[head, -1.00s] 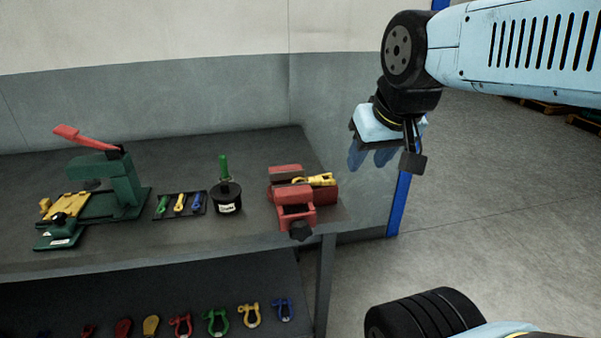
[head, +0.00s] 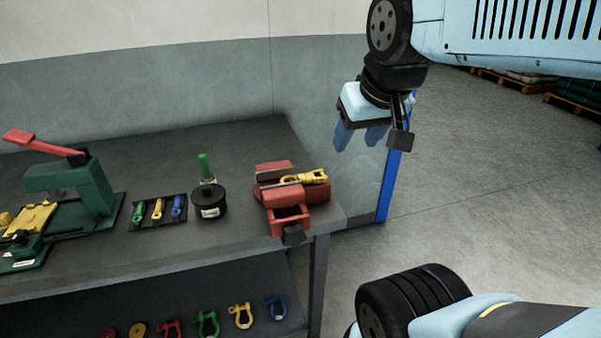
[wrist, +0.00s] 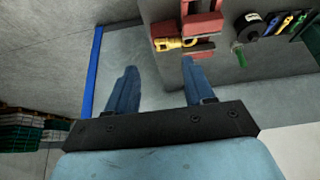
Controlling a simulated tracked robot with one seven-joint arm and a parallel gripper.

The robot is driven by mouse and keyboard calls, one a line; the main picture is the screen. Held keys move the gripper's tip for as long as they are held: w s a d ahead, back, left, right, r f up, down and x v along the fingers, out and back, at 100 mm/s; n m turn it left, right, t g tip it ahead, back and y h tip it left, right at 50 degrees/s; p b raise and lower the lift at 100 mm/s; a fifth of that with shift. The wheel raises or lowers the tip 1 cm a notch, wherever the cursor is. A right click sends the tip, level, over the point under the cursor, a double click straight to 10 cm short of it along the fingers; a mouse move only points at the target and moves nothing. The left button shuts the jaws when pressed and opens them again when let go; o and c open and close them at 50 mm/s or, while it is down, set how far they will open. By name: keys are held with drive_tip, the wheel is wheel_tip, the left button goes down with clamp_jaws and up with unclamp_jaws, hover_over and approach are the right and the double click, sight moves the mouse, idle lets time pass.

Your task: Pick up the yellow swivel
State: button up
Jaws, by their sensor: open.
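A yellow swivel (head: 306,178) lies across the top of a red bench vise (head: 288,197) at the bench's right end. It also shows in the wrist view (wrist: 172,43), beside the vise jaws. I cannot tell whether the jaws clamp it. A smaller yellow piece (head: 157,208) lies in a black tray (head: 147,225) between a green and a blue one. My gripper (head: 358,137) is open and empty, with blue fingers pointing down. It hangs above and to the right of the vise, apart from the swivel. Its fingers also show in the wrist view (wrist: 159,68).
A green press with a red lever (head: 75,185) stands farther left. Coloured shackles (head: 240,316) lie on the lower shelf. A blue post (head: 393,180) stands behind my gripper.

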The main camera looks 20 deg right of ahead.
drive_tip(key=shift+o, duration=0.7)
drive_tip(key=shift+w+a, duration=0.1)
drive_tip(key=shift+w, duration=0.1)
drive_tip(key=shift+o, duration=0.9)
drive_tip(key=w+a+f+n+g+h, duration=0.4)
drive_tip(key=w+n+g, duration=0.1)
drive_tip(key=w+n, duration=0.4)
drive_tip(key=shift+w+a+h, duration=0.2)
drive_tip(key=shift+h, duration=0.2)
drive_tip(key=w+a+f+n+h, duration=0.4)
drive_tip(key=w+a+f+n, duration=0.25)
drive_tip(key=w+n, duration=0.3)
approach(311, 173)
drive_tip(key=d+f, duration=0.1)
drive_tip(key=w+d+f, duration=0.1)
drive_tip(key=shift+d+f+m+g, duration=0.2)
drive_tip(key=shift+f+m+g, duration=0.05)
drive_tip(key=shift+f+g, duration=0.05)
drive_tip(key=shift+s+x, duration=0.15)
drive_tip(key=shift+x, duration=1.35)
drive_tip(key=shift+s+x, duration=0.15)
drive_tip(key=shift+x, duration=1.35)
